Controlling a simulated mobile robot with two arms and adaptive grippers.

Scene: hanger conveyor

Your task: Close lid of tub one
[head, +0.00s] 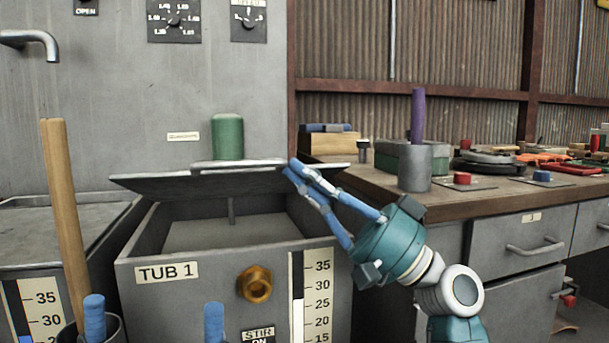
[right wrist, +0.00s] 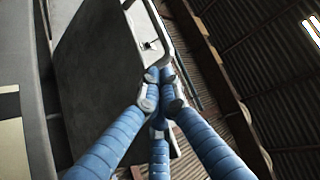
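Tub 1 (head: 207,299) is a grey metal box with a "TUB 1" label. Its dark lid (head: 155,184) is raised and tilted over the opening, with the grey interior showing below.
A wooden stick (head: 64,215) stands in a container at the lower left, beside another tub (head: 40,290). A brass fitting (head: 254,283) juts from the tub's front. The workbench (head: 470,204) at right carries a grey cup (head: 415,168) and tools, close to my right arm.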

